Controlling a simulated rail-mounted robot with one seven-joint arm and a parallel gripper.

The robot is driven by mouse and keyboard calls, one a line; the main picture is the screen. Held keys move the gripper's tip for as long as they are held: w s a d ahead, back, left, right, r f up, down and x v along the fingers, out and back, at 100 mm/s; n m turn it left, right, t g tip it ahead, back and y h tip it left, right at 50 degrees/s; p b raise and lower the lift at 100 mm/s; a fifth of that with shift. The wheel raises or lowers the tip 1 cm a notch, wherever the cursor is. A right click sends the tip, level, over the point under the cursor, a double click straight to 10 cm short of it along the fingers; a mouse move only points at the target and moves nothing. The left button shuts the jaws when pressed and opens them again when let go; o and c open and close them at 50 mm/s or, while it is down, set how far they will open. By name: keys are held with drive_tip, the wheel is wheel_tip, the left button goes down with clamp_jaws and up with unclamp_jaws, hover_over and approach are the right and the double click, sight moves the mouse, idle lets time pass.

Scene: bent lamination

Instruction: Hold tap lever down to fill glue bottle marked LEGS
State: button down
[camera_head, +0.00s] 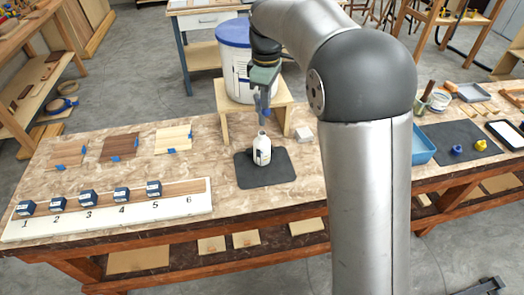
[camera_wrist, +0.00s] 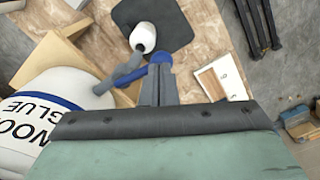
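The white glue bottle (camera_head: 262,150) stands upright on a dark mat (camera_head: 265,170), below the tap. Its label is too small to read. In the wrist view the bottle (camera_wrist: 143,37) shows from above, close to the end of the grey tap spout (camera_wrist: 118,78). The tap's blue lever (camera_wrist: 160,58) lies at my fingertips. The white glue drum (camera_head: 236,68) with a blue lid stands on a wooden stand. My gripper (camera_wrist: 158,85) points down at the lever, its two fingers close together. Contact with the lever and any glue flow cannot be made out.
A white numbered board (camera_head: 110,212) with several dark blue boxes lies at front left. Wood samples (camera_head: 120,147) lie behind it. A blue tray (camera_head: 423,148) and a dark mat with cups (camera_head: 462,140) are at right.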

drive_tip(key=shift+f+b, duration=0.8)
drive_tip(key=shift+f, duration=0.65)
drive_tip(key=shift+r, duration=0.15)
idle(2.8)
wheel_tip(320, 180, up, 8)
drive_tip(key=p, duration=0.7)
drive_tip(key=shift+r, duration=0.1)
drive_tip(key=shift+f, duration=0.2)
